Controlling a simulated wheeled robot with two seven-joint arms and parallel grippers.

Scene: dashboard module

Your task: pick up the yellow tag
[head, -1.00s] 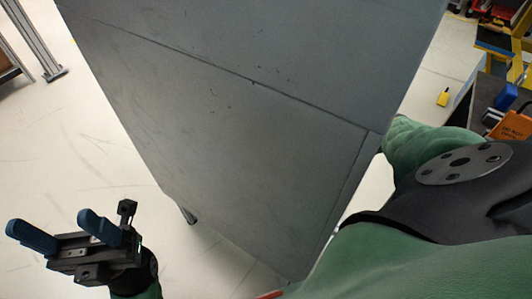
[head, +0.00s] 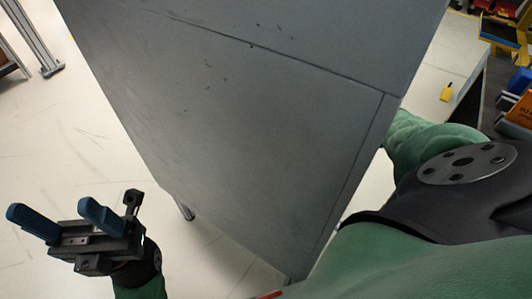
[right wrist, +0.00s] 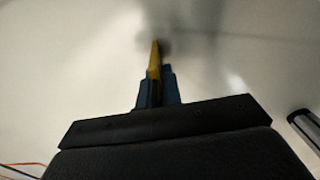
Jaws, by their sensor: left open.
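A yellow, thin, tapered piece, which looks like the yellow tag (right wrist: 155,58), shows in the right wrist view. It stands out from between the blue fingertips of my right gripper (right wrist: 157,84), which are close together on it. In the head view the right gripper is hidden behind the large grey panel. Another small yellow object (head: 446,92) with a dark tip lies on the pale surface at the right of the head view, with no gripper at it. My left gripper (head: 62,217) is open and empty at the lower left, over the pale floor.
The large grey panel (head: 250,110) fills the middle of the head view and blocks much behind it. Blue and orange boxes (head: 517,108) stand on a dark surface at the right edge. A metal frame post (head: 35,40) stands at the upper left.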

